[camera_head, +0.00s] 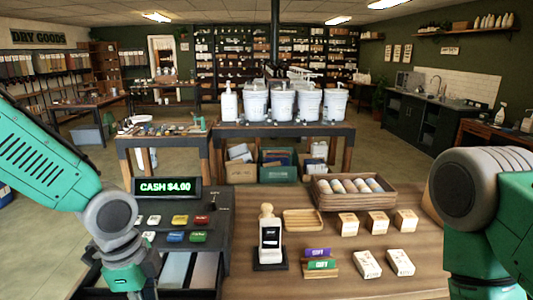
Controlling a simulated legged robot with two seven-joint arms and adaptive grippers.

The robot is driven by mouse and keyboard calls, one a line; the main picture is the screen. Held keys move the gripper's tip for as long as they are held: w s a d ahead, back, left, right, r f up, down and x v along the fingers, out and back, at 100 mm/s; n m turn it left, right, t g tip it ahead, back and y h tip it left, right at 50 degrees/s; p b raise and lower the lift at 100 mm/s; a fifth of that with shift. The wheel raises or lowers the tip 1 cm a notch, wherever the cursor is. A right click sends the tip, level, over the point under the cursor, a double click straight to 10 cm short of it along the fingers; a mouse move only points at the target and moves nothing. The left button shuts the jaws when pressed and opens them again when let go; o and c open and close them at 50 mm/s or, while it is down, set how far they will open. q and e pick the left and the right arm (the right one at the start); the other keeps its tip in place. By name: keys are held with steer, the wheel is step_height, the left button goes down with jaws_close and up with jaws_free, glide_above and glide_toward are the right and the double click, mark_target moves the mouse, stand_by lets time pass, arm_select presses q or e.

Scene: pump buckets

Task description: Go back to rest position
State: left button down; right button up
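My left arm (45,160) comes in from the left and bends down at a grey joint in front of the cash register (185,200). Its lower link leaves the picture at the bottom, beside the open cash drawer (190,272), so the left gripper is out of sight. My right arm (475,200) stands at the right edge and also runs out at the bottom; the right gripper is out of sight. White pump buckets (281,103) stand in a row on a table further back, well away from both arms.
The wooden counter (330,282) holds a card terminal (270,238), small boxes (348,224), a small tray (303,220) and a wooden crate (345,203) of rolled items. The back table (285,130) stands beyond it. Floor (385,150) is open to the right.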

arm_select(q)
steer(key=s+f+n+h+b, duration=0.1)
steer(key=s+f+n+b, duration=0.45)
steer(key=f, duration=0.75)
steer(key=s+f+n+b, duration=0.45)
steer(key=s+f, duration=0.25)
steer(key=f, duration=0.6)
steer(key=s+a+f+n+y+b, duration=0.1)
steer(key=s+a+f+n+b, duration=0.2)
steer(key=f, duration=0.4)
steer(key=s+a+f+n+y+b, duration=0.1)
steer(key=s+a+f+n+b, duration=0.2)
steer(key=s+f+b, duration=0.2)
step_height(320, 180, down, 3)
steer(key=shift+s+r+n+t+y, duration=0.2)
steer(key=shift+s+n+t+y, duration=0.15)
steer(key=shift+s, duration=0.55)
arm_select(e)
step_height(320, 180, down, 18)
steer(key=shift+s+d+f, duration=0.2)
steer(key=shift+d, duration=0.25)
arm_select(q)
steer(key=shift+a, duration=0.25)
arm_select(e)
steer(key=shift+a, duration=0.2)
arm_select(q)
steer(key=shift+w, duration=0.15)
steer(key=shift+d, duration=0.2)
arm_select(e)
steer(key=shift+d, duration=0.15)
